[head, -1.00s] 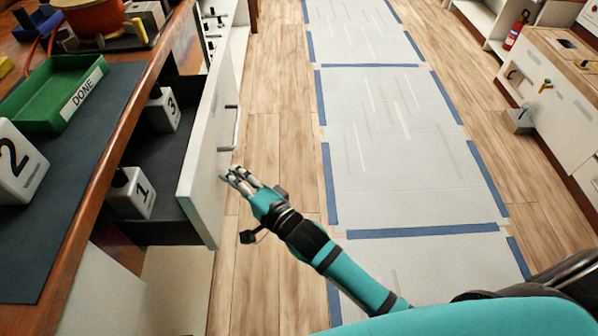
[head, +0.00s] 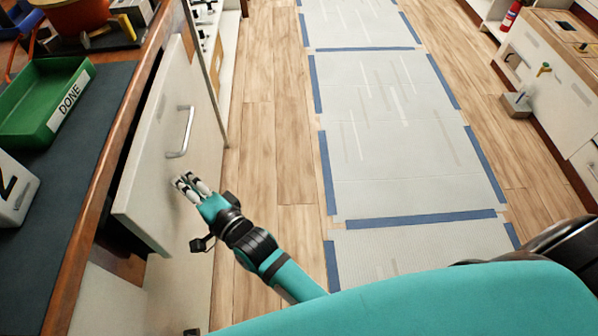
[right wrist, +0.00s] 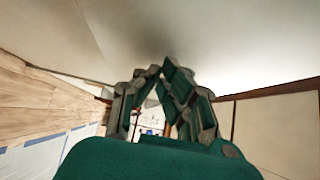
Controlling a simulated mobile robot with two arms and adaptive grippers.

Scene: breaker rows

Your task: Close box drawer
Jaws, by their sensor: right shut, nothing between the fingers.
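The drawer's white front panel (head: 158,150) with its metal handle (head: 181,131) is at the left in the head view, close to the workbench edge. Only a narrow dark gap shows at its near end, and the drawer's inside is hidden. My right gripper (head: 184,182) is shut and empty, its fingertips at the panel's outer face below the handle; I cannot tell if they touch. The right wrist view shows its fingers (right wrist: 160,75) close against a pale surface. My left gripper is not in view.
On the workbench are a green DONE tray (head: 45,105) and a white numbered block (head: 14,190). Light matting (head: 385,110) with blue tape covers the clear floor to the right. A cabinet (head: 550,80) stands at the far right.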

